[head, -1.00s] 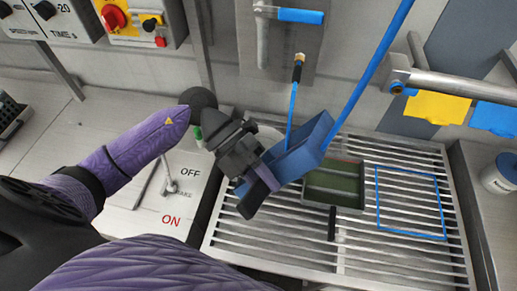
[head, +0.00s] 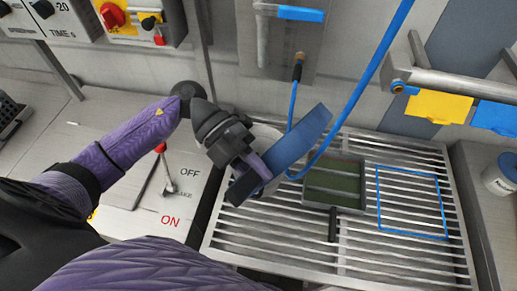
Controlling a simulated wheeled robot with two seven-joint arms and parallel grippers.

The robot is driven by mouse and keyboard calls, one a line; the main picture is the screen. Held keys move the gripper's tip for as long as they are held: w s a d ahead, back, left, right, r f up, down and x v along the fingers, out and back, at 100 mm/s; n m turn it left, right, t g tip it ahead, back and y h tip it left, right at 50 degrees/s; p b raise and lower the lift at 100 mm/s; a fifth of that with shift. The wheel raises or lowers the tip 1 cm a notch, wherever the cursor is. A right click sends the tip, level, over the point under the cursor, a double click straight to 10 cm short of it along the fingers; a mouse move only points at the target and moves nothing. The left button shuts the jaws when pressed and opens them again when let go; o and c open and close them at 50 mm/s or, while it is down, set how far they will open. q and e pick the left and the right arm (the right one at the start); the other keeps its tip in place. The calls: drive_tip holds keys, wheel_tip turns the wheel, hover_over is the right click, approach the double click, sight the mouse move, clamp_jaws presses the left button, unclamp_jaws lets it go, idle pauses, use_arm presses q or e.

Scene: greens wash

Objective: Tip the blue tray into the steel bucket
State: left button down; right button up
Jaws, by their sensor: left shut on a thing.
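My left gripper (head: 256,168) is shut on the blue tray (head: 297,140). The tray is held tilted steeply above the slatted rack, and mostly its narrow blue side faces me. I cannot see its inside or whether anything is in it. A pale round rim, apparently the steel bucket (head: 266,130), shows behind the gripper and tray. They hide most of it, so I cannot tell how exactly the tray lines up with its opening. My right gripper is out of view.
A shallow compartmented tray with a green inside (head: 336,187) and a dark handle lies on the slatted rack (head: 300,240). A blue outlined rectangle (head: 410,203) beside it is empty. A blue hose (head: 370,85) hangs down near the held tray. A lever (head: 165,170) stands at the left.

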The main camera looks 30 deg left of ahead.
use_arm(q)
drive_tip(key=shift+w+a+r, duration=0.15)
drive_tip(key=shift+a, duration=0.15)
drive_tip(key=shift+w+a+r+h+b, duration=0.1)
drive_tip(key=shift+a+r+h+b, duration=0.15)
drive_tip(key=shift+a+h+b, duration=0.2)
drive_tip(key=w+a+r+g+h+p, duration=0.1)
drive_tip(key=a+r+h+p, duration=0.1)
drive_tip(key=r, duration=0.6)
drive_tip(key=p+v, duration=0.1)
drive_tip(key=v, duration=0.1)
drive_tip(key=shift+a, duration=0.35)
idle(0.4)
drive_tip(key=shift+a+r+h, duration=0.15)
drive_tip(key=shift+a+h, duration=0.2)
drive_tip(key=shift+w+a+r+h+b, duration=0.15)
drive_tip(key=shift+a+h+b, duration=0.15)
drive_tip(key=shift+a+b, duration=0.35)
